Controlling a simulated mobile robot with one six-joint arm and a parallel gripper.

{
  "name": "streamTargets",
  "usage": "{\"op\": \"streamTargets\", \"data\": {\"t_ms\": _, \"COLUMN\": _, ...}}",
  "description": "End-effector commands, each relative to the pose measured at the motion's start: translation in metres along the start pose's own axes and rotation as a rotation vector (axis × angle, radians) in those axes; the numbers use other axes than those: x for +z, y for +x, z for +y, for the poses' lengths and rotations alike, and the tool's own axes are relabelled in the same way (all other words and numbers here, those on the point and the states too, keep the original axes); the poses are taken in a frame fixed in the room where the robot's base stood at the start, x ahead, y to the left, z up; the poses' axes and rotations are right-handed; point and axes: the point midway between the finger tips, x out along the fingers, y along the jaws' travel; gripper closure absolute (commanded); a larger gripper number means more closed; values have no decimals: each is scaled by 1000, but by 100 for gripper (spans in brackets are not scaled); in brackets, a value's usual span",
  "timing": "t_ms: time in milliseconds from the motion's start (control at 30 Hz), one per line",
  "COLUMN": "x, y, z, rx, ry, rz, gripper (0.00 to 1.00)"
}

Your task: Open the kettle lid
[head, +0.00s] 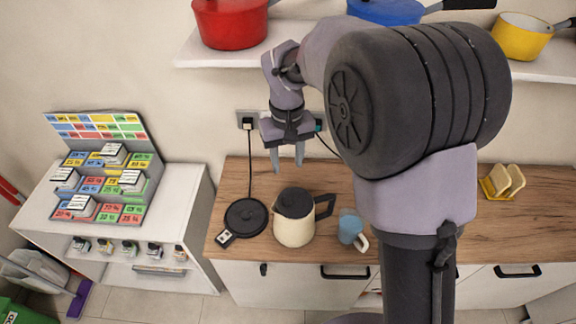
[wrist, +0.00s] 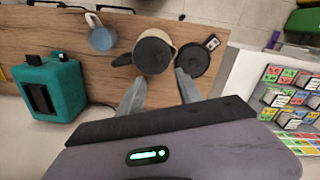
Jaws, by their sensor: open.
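The kettle (head: 294,225) is cream with a dark lid (head: 293,202) and a dark handle on its right. It stands upright on the wooden counter, and its lid looks closed. My gripper (head: 287,169) is open and empty, behind and above the kettle, with its fingers pointing down. In the wrist view the kettle (wrist: 168,66) and its dark lid (wrist: 152,55) lie just beyond my two fingertips (wrist: 160,82). The fingers appear apart from the kettle.
A black round kettle base (head: 246,217) lies left of the kettle. A blue mug (head: 350,228) stands to its right. A teal toaster (wrist: 52,88) shows in the wrist view. A shelf (head: 200,52) with pots hangs above. A stepped display (head: 104,180) stands left.

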Motion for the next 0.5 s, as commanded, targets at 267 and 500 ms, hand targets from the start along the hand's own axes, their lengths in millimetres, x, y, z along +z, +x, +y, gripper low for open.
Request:
{"op": "streamTargets", "data": {"t_ms": 267, "x": 1, "y": 90, "z": 0, "rx": 0, "ry": 2, "rz": -4, "gripper": 58}}
{"op": "streamTargets", "data": {"t_ms": 500, "x": 1, "y": 139, "z": 1, "rx": 0, "ry": 2, "rz": -2, "gripper": 58}}
